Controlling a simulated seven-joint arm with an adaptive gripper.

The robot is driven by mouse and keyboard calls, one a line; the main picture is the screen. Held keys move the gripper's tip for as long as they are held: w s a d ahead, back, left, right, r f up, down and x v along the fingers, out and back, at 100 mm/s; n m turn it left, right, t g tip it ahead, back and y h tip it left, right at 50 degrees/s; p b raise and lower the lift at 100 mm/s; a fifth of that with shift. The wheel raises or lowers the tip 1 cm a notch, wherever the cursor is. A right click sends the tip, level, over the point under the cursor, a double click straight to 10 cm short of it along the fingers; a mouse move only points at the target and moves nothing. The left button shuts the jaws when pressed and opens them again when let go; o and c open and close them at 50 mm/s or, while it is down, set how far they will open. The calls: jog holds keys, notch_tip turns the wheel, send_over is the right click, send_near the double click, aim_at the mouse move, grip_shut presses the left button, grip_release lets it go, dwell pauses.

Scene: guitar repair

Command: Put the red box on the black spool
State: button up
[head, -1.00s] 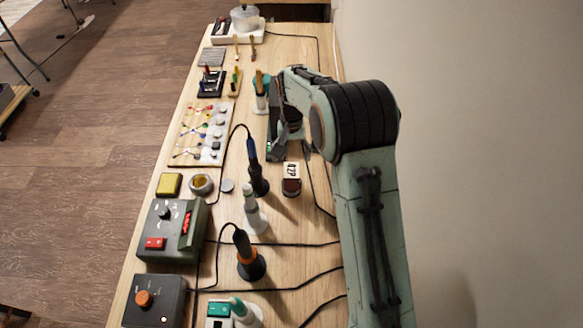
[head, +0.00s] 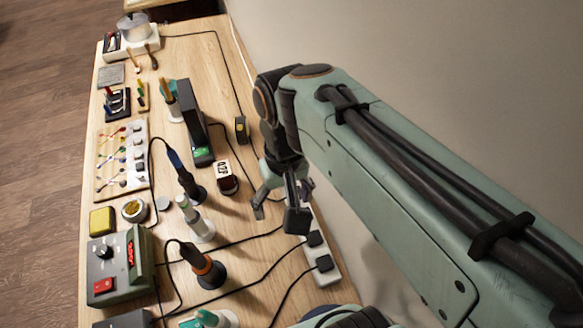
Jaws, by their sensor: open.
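A small dark red box with a white lettered top (head: 227,177), which I take for the red box, stands on the bench left of my gripper. A small black piece with a yellow mark (head: 240,130) stands farther back; I cannot tell whether it is the black spool. My gripper (head: 281,202) is open and points down near the wall side of the bench, right of the red box and apart from it. I cannot see anything held between its fingers.
A power strip with black plugs (head: 314,238) lies beside my gripper along the wall. A tall dark device (head: 193,120), a blue-tipped tool in a stand (head: 182,172), white bottles (head: 196,218) and an orange-collared tool (head: 202,266) stand close by. Cables cross the bench.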

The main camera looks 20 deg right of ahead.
jog(key=s+f, duration=0.2)
jog(key=s, duration=0.6)
jog(key=shift+s+d, duration=0.15)
jog(key=shift+d, duration=0.2)
